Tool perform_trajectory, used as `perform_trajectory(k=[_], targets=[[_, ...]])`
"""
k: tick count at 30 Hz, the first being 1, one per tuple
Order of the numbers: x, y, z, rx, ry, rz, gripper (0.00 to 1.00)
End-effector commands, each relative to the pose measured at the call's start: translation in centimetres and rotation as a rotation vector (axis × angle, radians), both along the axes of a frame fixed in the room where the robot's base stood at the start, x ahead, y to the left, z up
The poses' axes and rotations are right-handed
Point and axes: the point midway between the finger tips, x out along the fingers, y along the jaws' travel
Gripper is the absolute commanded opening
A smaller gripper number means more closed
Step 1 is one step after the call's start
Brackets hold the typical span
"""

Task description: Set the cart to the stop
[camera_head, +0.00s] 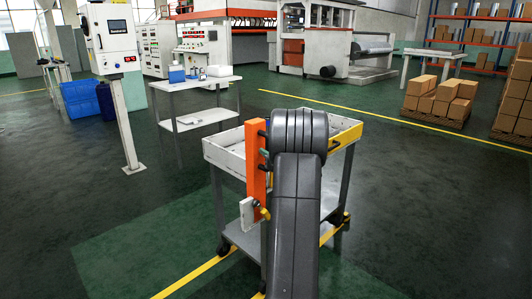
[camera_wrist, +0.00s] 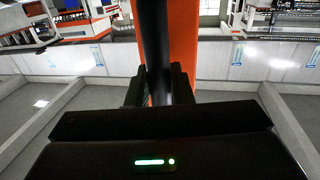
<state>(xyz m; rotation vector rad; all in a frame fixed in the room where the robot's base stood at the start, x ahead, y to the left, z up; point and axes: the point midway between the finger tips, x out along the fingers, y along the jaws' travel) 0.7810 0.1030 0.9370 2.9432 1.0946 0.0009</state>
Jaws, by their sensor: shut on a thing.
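The cart (camera_head: 229,157) stands in the middle of the head view, with a pale shallow tray on top, grey legs, a lower shelf and dark wheels. An orange upright plate (camera_head: 256,180) is at its near side; it also shows in the wrist view (camera_wrist: 182,50). In the wrist view my gripper (camera_wrist: 156,92) is shut on a dark upright bar (camera_wrist: 153,35) in front of that plate. My arm hides the gripper and part of the cart in the head view. I cannot tell which thing is the stop.
Yellow floor lines (camera_head: 205,276) run beside and under the cart. A white side table (camera_head: 198,107) with bottles and boxes stands behind it at left. A control post (camera_head: 125,130) is further left. Carton stacks (camera_head: 442,98) stand at right. Dark floor right of the cart is clear.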

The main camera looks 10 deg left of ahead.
Motion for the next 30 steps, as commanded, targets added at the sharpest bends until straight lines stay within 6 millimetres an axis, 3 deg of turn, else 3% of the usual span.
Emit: perform_trajectory(k=[8, 9, 12, 23, 30], targets=[[0.0, 0.0, 0.0, 0.000, -0.001, -0.001, 0.00], [0.0, 0.0, 0.0, 0.000, -0.001, -0.001, 0.22], [0.0, 0.0, 0.0, -0.001, -0.001, -0.001, 0.39], [-0.3, -0.4, 0.0, -0.001, 0.001, -0.001, 0.39], [-3.5, -3.3, 0.1, 0.000, 0.000, -0.005, 0.39]])
